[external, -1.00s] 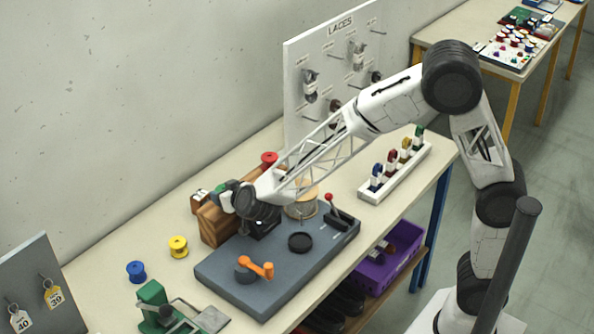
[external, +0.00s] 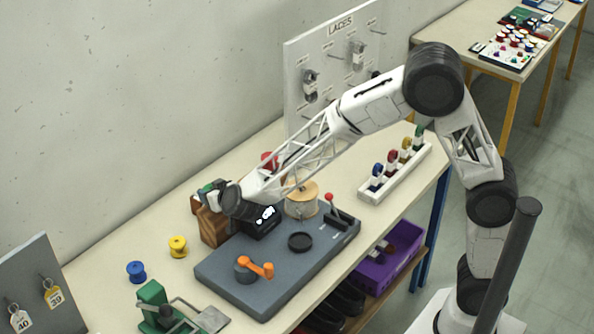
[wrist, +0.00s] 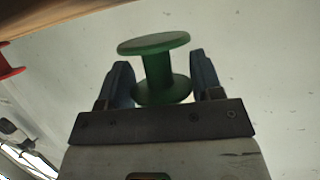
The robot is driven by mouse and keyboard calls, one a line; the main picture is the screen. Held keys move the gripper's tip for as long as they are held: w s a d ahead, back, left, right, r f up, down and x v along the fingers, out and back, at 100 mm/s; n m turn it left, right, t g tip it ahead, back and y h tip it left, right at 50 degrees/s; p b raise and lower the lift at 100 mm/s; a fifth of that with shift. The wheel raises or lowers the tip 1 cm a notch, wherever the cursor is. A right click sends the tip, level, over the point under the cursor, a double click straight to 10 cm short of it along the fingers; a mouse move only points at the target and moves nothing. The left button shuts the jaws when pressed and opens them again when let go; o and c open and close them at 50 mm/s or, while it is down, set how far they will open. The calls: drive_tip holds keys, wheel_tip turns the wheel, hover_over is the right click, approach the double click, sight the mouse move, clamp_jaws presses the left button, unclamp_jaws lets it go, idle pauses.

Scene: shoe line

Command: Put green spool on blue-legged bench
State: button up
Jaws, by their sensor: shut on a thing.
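The green spool (wrist: 158,68) stands between the two fingers of my gripper (wrist: 163,85) in the wrist view, with both flanges showing. My gripper is shut on it. In the external view my gripper (external: 210,190) is above the back of the blue-legged bench (external: 115,240), near a brown wooden block. The spool is small and hard to make out there. In the wrist view a speckled grey surface that looks like the wall lies behind the spool.
A red spool (external: 269,160), yellow spool (external: 178,246) and blue spool (external: 136,271) stand on the bench. A grey base plate (external: 262,290) with an orange crank, a LACES board (external: 330,75) and a white rack (external: 396,175) take up room. A yellow-legged bench (external: 450,35) stands behind right.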

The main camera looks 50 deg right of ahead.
drive_tip(key=shift+f, duration=1.3)
drive_tip(key=shift+f, duration=0.25)
drive_tip(key=o, duration=0.9)
drive_tip(key=shift+s, duration=0.1)
drive_tip(key=shift+v, duration=3.9)
